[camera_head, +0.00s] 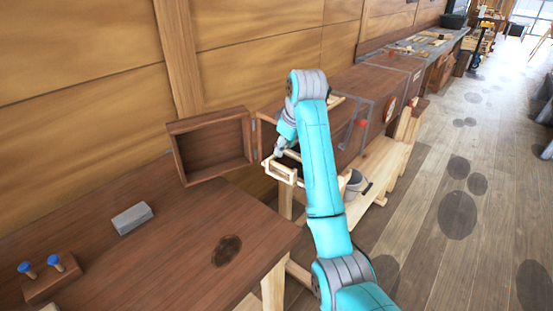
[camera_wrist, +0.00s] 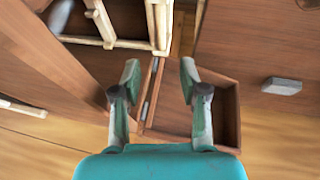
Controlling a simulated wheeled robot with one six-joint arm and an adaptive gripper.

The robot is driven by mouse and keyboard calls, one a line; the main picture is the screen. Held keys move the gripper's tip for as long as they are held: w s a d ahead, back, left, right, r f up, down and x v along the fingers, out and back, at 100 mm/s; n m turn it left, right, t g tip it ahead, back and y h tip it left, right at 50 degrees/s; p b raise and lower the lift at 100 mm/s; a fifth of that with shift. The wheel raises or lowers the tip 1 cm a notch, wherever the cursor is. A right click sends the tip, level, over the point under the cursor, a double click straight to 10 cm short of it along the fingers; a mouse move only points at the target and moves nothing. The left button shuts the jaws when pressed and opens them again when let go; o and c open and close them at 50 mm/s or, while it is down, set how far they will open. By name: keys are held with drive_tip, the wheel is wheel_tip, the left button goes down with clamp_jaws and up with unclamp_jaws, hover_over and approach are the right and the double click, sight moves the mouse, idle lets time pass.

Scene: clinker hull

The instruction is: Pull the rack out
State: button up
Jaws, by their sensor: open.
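The rack (camera_head: 279,173) is a pale wooden frame at the open end of a long brown cabinet (camera_head: 345,88), its front end showing at the opening. In the wrist view the rack's pale bars (camera_wrist: 103,25) lie at the top, beyond my fingertips. My gripper (camera_head: 281,148) is at the opening, close above the rack's front end in the picture. In the wrist view my gripper (camera_wrist: 159,72) is open, with nothing held between its fingers. Whether a finger touches the rack cannot be told. My arm hides part of the cabinet and rack.
The cabinet's hollow door (camera_head: 211,146) stands swung open to the left, against the wooden wall. A brown table (camera_head: 180,265) in front holds a grey block (camera_head: 132,218) and a small stand with blue-topped pegs (camera_head: 41,276). Open floor (camera_head: 440,170) lies at the right.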

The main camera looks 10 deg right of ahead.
sight(278, 164)
drive_tip(key=x, duration=0.9)
drive_tip(key=shift+w+f, duration=0.1)
drive_tip(key=shift+f, duration=0.3)
clamp_jaws()
